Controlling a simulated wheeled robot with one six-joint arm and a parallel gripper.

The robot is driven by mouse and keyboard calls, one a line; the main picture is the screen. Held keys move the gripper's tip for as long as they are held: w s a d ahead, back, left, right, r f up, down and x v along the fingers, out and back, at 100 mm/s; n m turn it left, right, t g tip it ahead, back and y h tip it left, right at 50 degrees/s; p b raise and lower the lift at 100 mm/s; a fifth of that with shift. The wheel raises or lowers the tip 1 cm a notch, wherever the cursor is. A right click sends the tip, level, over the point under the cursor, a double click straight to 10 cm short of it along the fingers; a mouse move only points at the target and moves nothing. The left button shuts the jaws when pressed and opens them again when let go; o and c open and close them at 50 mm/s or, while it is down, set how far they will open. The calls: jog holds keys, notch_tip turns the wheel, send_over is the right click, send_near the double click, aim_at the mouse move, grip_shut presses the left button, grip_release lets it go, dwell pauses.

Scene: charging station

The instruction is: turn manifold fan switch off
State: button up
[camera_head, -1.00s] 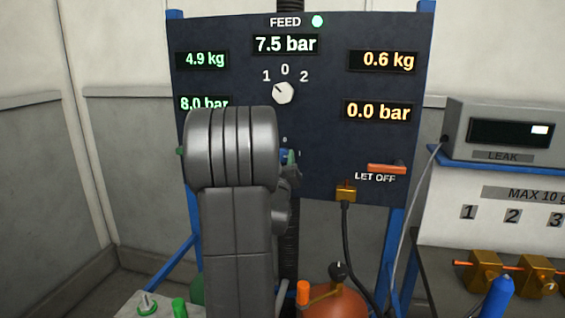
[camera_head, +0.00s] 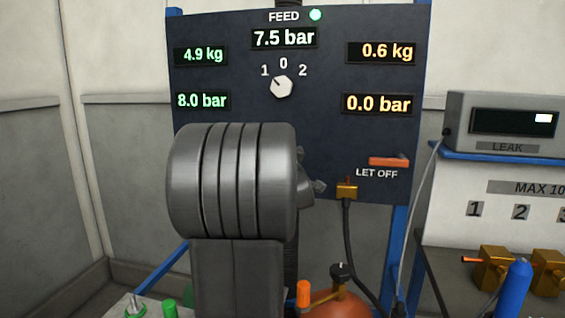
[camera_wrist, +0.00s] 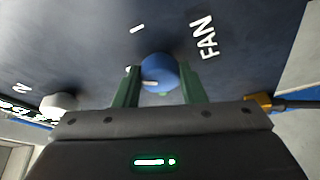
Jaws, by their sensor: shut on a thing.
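The fan switch is a blue round knob (camera_wrist: 160,74) on the dark panel, next to the white word FAN in the wrist view. A "1" is printed beyond it, and a small mark beside the left finger is partly hidden. The knob has a short white line on its near side; I cannot tell which mark it points to. My gripper (camera_wrist: 160,84) has one green finger on each side of the knob and is shut on it. In the head view my arm hides the knob and the fingers.
The panel (camera_head: 225,140) also carries a white feed selector (camera_head: 282,87), several lit displays, an orange LET OFF handle (camera_head: 389,162) and a brass fitting (camera_head: 347,190) with a black hose. The leak box (camera_head: 502,130) stands at the right. An orange vessel (camera_head: 345,305) sits below.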

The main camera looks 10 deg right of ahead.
jog(key=shift+r+n+g+p, duration=0.15)
jog(key=shift+n+g+p, duration=0.45)
jog(key=shift+n, duration=1.15)
jog(key=shift+r+n+g+p, duration=0.15)
jog(key=shift+n+g+p, duration=0.4)
jog(key=shift+n, duration=1.2)
jog(key=shift+g, duration=0.25)
jog(key=o, duration=1)
jog(key=s+r+p, duration=0.1)
jog(key=s, duration=1.2)
jog(key=shift+s+a+r+p, duration=0.15)
jog(key=shift+s+p, duration=0.15)
jog(key=shift+s, duration=0.05)
